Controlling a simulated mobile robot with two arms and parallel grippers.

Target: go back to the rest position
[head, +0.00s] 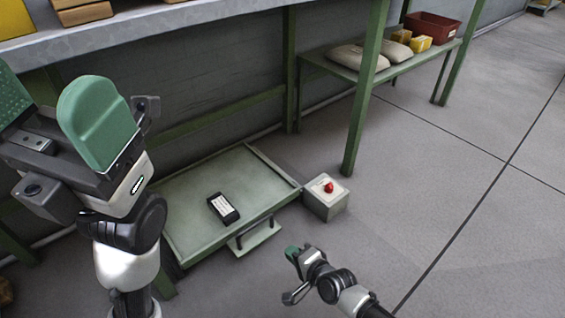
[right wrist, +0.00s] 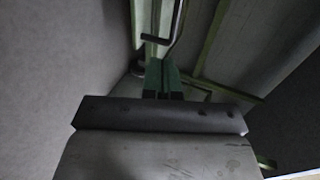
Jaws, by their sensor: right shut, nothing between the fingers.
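My right gripper (head: 291,252) is low in the head view, in front of the pale green tray-like drawer (head: 180,235) and the grey box with a red button (head: 326,202). Its green fingers are together with nothing between them; they also show side by side in the right wrist view (right wrist: 162,75). My left gripper (head: 52,105) is large at the left of the head view, raised near the camera. Its two green fingers stand apart, with nothing seen between them.
A black device with a white label (head: 223,208) lies on the drawer. A workbench (head: 190,22) runs along the top left. A lower green shelf (head: 395,70) holds pale sacks, yellow boxes and a red-brown crate (head: 432,28). The grey floor at right is clear.

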